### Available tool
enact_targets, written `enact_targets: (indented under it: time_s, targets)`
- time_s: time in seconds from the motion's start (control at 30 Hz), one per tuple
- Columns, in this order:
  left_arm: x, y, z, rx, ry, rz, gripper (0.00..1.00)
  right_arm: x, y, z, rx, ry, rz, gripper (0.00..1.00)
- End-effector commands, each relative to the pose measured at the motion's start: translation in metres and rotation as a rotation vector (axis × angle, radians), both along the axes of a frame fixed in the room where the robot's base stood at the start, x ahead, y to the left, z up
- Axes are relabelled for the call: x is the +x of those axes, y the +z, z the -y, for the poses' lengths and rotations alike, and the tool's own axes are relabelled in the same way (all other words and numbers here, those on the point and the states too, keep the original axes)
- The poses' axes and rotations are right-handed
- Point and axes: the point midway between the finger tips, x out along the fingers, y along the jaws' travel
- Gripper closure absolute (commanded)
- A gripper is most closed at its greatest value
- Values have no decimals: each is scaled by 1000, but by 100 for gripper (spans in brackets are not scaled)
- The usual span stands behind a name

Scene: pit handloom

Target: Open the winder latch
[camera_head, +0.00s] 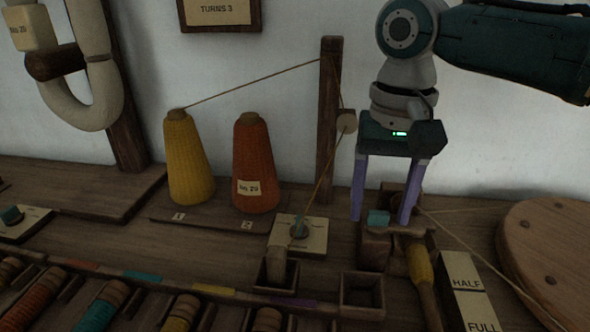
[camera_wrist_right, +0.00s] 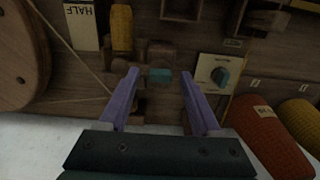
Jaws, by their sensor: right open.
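A small teal piece (camera_head: 378,217), which looks like the winder latch, sits on a dark wooden block (camera_head: 375,248) of the winder. It also shows in the right wrist view (camera_wrist_right: 160,75). My right gripper (camera_head: 381,221) points down over it, its two purple fingers open and apart, one on each side of the teal piece. In the right wrist view the piece lies between the fingertips (camera_wrist_right: 159,77), with gaps on both sides. I cannot tell how far above it the tips are. My left gripper is not in view.
A yellow-wound bobbin (camera_head: 421,269) and a HALF/FULL gauge (camera_head: 467,290) stand just right of the winder. A plate with a teal knob (camera_head: 299,231) lies left. Yellow (camera_head: 188,160) and orange (camera_head: 257,165) cones and a wooden post (camera_head: 328,120) stand behind. A round wooden disc (camera_head: 552,250) is at right.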

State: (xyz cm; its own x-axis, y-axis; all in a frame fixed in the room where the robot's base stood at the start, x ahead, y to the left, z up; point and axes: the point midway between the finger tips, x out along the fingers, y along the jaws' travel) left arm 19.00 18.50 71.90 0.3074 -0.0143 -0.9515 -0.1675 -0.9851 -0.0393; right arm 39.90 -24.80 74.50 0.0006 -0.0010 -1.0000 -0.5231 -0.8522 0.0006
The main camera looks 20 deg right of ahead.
Motion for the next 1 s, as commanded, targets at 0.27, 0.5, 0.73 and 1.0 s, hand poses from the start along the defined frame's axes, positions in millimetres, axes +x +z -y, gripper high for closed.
enact_targets:
  time_s: [0.27, 0.5, 0.73, 1.0]
  targets:
    - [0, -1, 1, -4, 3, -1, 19, 0, -3, 0, 0, 0, 0, 35]
    - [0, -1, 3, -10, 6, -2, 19, 0, -2, 0, 0, 0, 0, 60]
    - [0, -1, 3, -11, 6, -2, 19, 0, -2, 0, 0, 0, 0, 86]
    - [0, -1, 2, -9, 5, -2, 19, 0, -2, 0, 0, 0, 0, 100]
